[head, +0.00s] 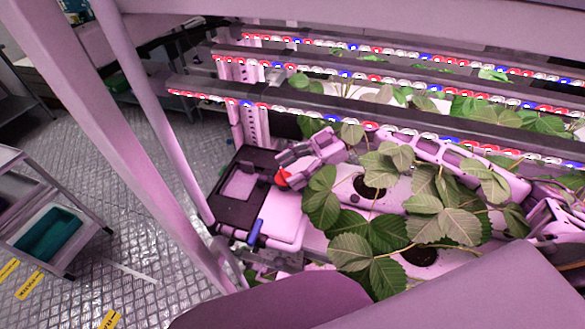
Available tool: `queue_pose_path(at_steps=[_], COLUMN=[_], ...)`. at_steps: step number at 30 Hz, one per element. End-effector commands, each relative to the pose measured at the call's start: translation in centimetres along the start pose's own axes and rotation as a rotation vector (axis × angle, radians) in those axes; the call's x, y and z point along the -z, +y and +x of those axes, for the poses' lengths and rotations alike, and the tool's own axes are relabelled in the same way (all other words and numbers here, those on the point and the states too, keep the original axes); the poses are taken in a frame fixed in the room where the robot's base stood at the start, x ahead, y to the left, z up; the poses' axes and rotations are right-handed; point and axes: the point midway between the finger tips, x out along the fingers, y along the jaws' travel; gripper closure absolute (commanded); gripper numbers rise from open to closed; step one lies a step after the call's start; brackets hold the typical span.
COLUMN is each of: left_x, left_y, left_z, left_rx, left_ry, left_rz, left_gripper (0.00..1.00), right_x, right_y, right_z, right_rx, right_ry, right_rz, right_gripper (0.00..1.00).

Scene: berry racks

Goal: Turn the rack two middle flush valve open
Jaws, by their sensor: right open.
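My right gripper (290,163) is open and reaches in from the right, under the LED bars, at the left end of the plant bed. A small red part (282,179), seemingly a valve handle, shows right at its fingertips. I cannot tell whether they touch or whether the red part lies between the fingers. A blue handle (255,232) stands lower, at the front left corner of the bed, apart from the gripper. I cannot tell which handle is the middle flush valve. My left gripper is not in view.
Strawberry-like leaves (370,235) crowd the bed (315,245) right of the gripper. A black-framed tray (240,185) lies left of it. LED bars (350,115) run above. A slanting rack post (150,110) stands left. A cart with a teal bin (48,233) stands far left.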

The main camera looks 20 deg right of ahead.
Motion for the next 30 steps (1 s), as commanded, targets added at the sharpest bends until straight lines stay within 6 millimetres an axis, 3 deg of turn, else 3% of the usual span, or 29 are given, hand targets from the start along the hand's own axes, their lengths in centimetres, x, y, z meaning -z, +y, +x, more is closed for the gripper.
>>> queue_pose_path(at_steps=[1, 12, 30], left_x=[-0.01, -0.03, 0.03], left_y=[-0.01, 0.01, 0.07], left_z=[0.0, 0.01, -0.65], left_rx=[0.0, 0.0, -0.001], left_ry=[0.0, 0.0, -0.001], left_rz=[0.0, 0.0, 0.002], left_gripper=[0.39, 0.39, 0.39], right_x=[0.01, 0.01, 0.23], right_y=[0.0, 0.01, 0.37], right_z=[-0.01, -0.03, -0.08], right_rx=[0.0, 0.0, 0.095], right_ry=[0.0, 0.0, 0.002], right_rz=[0.0, 0.0, -0.041], right_gripper=[0.39, 0.83, 0.83])
